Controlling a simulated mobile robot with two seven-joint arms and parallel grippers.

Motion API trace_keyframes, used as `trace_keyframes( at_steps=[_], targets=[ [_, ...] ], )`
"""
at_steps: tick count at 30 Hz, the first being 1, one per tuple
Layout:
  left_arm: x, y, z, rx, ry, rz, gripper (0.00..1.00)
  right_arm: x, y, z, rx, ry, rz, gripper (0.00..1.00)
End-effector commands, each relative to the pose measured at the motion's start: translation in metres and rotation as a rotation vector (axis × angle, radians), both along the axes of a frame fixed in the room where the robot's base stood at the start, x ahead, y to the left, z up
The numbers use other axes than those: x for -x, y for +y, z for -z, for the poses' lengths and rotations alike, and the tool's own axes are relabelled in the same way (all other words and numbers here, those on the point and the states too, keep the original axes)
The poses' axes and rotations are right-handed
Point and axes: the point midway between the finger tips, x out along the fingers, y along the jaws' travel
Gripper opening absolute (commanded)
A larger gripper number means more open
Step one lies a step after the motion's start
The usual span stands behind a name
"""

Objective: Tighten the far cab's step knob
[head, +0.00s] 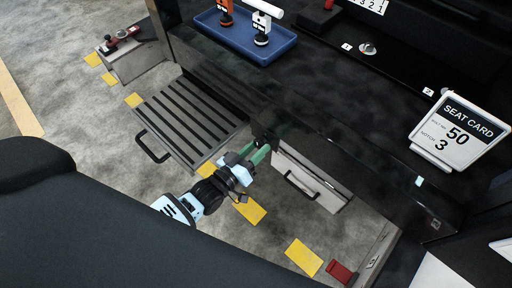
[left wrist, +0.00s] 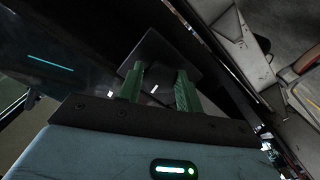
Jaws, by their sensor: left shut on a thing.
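My left gripper (head: 262,150), with green fingers, reaches in from the lower left to the dark cab side beside the ribbed step (head: 190,118). It is shut on a small dark part (head: 267,137), which seems to be the step knob; its shape is hard to make out. In the left wrist view the green fingers (left wrist: 160,88) stand apart on either side of a dark square-edged piece (left wrist: 158,55). Any mark on the knob is hidden. My right gripper is not in view.
A grey box with a handle (head: 325,192) is just right of the gripper. A blue tray (head: 228,42) with orange and white tools stands on the dark top. A seat card (head: 459,133) is at right. Yellow floor marks (head: 304,257) lie on the grey floor.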

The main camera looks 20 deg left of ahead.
Motion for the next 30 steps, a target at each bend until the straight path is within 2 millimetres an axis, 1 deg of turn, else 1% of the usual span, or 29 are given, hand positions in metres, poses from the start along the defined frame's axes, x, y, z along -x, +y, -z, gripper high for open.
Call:
trace_keyframes(
  at_steps=[6,12,20,28,29,30],
  targets=[
    [-0.0003,0.0,-0.0005,-0.111,-0.041,0.0,0.13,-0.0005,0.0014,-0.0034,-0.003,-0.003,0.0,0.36],
    [-0.0004,0.0004,0.0001,-0.167,-0.06,-0.001,0.13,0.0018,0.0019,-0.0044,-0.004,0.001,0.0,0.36],
    [-0.0003,0.0005,0.0003,-0.19,-0.069,0.0,0.13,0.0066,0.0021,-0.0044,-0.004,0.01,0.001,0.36],
    [-0.0004,0.0006,0.0003,-0.19,-0.069,0.0,0.13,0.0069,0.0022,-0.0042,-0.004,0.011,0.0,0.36],
    [-0.0004,0.0006,0.0003,-0.19,-0.069,0.0,0.38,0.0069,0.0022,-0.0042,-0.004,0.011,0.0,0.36],
    [-0.0005,0.0007,0.0002,-0.19,-0.069,0.0,0.43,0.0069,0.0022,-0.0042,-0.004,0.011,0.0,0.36]
  ],
)
